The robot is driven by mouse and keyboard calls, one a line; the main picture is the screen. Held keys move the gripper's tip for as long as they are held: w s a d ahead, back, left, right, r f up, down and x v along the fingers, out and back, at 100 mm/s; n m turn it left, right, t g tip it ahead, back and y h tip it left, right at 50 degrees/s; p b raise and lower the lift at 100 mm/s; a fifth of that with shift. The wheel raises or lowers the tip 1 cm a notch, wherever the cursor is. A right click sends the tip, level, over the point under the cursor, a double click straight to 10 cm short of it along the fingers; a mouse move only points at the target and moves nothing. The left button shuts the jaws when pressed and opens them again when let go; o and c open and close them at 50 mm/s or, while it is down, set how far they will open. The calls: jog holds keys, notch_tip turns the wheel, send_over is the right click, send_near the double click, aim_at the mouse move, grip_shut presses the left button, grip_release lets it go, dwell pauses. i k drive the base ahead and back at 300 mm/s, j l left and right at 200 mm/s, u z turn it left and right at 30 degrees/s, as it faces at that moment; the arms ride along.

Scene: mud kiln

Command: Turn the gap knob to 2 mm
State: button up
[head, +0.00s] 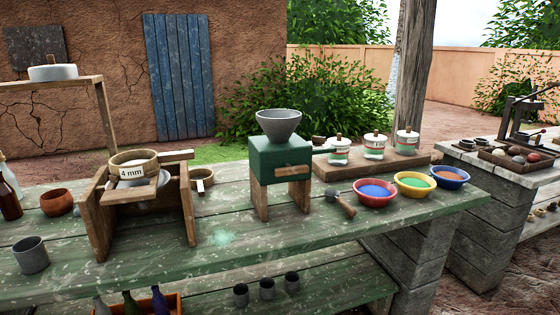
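A green box mill (268,153) with a grey funnel hopper (279,125) stands on wooden legs in the middle of the green bench. A brown wooden piece (292,171) sits low on its front face; I cannot tell whether it is the gap knob. A dark bar sticks out from the mill's right side. No gap scale or setting is readable on the mill. The only readable label is "4 mm", on a round sieve (132,159) on a wooden stand to the left. My gripper is not in view.
Bowls of blue (375,193), green (416,185) and orange powder (450,177) stand right of the mill. A wooden-handled scoop (342,204) lies before them. Lidded jars (374,146) stand behind. A grey cup (30,255) is at left. The bench's front middle (270,233) is mostly clear.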

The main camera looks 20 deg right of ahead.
aim_at(317, 141)
jog(key=i+l, duration=0.15)
jog(key=l, duration=0.25)
jog(key=i+l+z, duration=0.1)
jog(key=l, duration=0.35)
jog(key=i+l+z, duration=0.1)
jog(key=l, duration=0.3)
jog(key=i+l, duration=0.25)
jog(key=l, duration=0.15)
jog(key=i+l+z, duration=0.1)
jog(key=l, duration=0.3)
jog(key=i+l, duration=0.2)
jog(key=l, duration=0.2)
jog(key=i+l+z, duration=0.15)
jog(key=i+l, duration=0.2)
jog(key=l, duration=0.15)
jog(key=i, duration=0.4)
